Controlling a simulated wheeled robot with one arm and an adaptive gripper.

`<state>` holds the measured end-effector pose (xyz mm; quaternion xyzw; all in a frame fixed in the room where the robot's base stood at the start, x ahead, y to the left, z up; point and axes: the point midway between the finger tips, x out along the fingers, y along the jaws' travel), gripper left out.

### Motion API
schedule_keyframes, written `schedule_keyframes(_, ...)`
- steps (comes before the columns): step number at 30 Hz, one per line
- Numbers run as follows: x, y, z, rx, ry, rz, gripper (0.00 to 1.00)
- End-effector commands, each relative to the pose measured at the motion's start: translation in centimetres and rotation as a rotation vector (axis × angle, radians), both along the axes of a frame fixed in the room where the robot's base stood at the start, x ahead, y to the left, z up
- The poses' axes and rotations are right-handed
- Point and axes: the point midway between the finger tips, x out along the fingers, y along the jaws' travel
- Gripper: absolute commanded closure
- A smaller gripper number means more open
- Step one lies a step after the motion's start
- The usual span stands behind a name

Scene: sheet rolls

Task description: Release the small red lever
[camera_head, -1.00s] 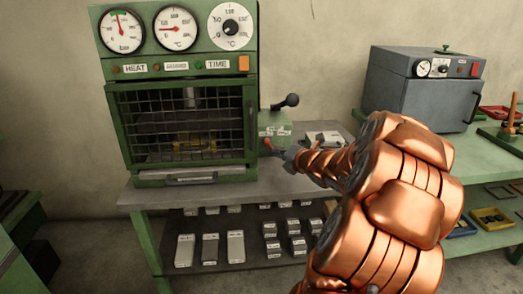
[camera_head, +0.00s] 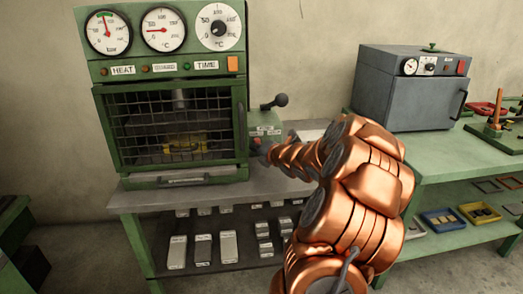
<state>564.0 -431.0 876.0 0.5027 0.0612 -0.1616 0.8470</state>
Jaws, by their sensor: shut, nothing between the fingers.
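The small red lever (camera_head: 257,142) is on the right side of the green press (camera_head: 170,183), low on the green side box (camera_head: 265,120). Only a little red shows; the rest is hidden by my gripper. My gripper (camera_head: 262,154) is at the lever, small and dark at the end of my copper arm. Its fingers are shut with nothing between them. I cannot tell whether they touch the lever. A black ball-ended handle (camera_head: 280,101) stands out from the top of the side box.
The press has a mesh guard (camera_head: 175,130) in front. It stands on a grey-topped bench (camera_head: 140,200) with metal blocks (camera_head: 203,250) on the shelf below. A grey oven (camera_head: 410,85) stands on a green table (camera_head: 450,147) at the right.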

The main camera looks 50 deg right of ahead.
Motion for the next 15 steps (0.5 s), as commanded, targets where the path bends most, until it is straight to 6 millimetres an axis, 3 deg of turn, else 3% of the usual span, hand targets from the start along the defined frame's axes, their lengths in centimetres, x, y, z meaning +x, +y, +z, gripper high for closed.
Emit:
schedule_keyframes(6,1.5,-0.4,-0.4,-0.002,0.0,0.001,1.0)
schedule_keyframes(15,1.7,-0.5,-0.5,-0.002,0.001,-0.001,1.0)
